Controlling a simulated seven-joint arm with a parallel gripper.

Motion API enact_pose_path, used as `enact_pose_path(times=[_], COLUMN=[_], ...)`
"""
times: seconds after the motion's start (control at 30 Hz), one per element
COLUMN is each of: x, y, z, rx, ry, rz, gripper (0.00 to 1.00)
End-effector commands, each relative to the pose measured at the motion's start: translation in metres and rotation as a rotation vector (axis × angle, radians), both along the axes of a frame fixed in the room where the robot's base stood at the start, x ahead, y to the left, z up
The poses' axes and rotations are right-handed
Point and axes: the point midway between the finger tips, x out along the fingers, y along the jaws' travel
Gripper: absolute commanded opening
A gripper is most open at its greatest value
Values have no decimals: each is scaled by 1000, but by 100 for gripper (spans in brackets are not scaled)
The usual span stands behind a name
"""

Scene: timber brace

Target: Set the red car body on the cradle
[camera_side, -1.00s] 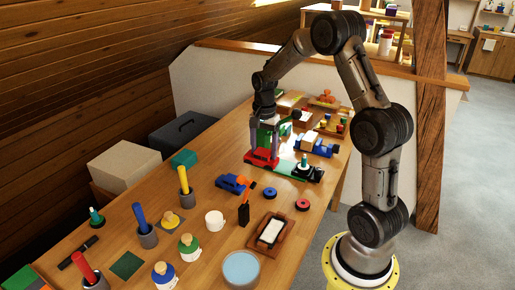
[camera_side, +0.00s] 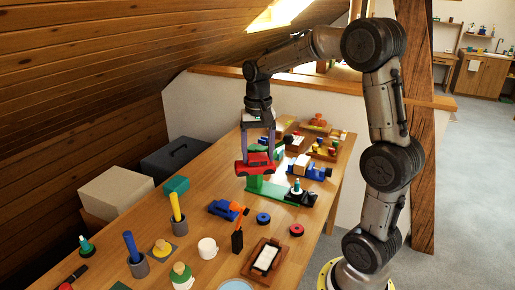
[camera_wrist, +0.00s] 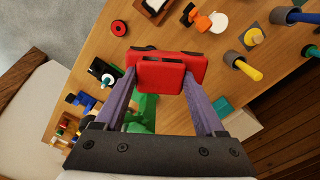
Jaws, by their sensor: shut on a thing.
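The red car body (camera_side: 255,164) is held between the fingers of my gripper (camera_side: 258,155), roughly level, with its cabin upward. In the wrist view the red car body (camera_wrist: 165,73) spans the space between the two purple-grey fingertips of my gripper (camera_wrist: 162,80). A green stand (camera_side: 275,188), which looks like the cradle, lies on the table below and to the right of the car. Its upright green block shows just under the car; I cannot tell whether they touch. The green part also shows in the wrist view (camera_wrist: 144,108), partly hidden by the car and gripper.
A dark piece with a teal-topped peg (camera_side: 298,192) sits at the stand's right end. A blue-and-white vehicle (camera_side: 308,168) and trays stand behind.

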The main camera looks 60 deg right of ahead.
Motion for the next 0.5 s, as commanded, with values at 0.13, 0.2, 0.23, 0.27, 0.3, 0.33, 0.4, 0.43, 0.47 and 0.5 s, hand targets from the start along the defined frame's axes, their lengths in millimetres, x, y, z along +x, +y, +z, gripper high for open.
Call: enact_pose_path(times=[0.13,0.2,0.23,0.27,0.3,0.33,0.4,0.43,0.47,0.5], x=[-21,-32,-35,-40,-44,-48,-55,-58,-61,-65], y=[31,43,47,52,57,61,68,70,73,76], z=[1,0,0,-1,-2,-2,-3,-4,-4,-5], rx=[-1,-1,-1,0,0,-1,0,0,-1,-1], ry=[-2,-2,-2,-1,0,-1,-1,-1,-2,-2], rz=[305,445,498,552,614,660,754,790,824,870], gripper=[13,13,13,13,13,13,13,13,13,13])
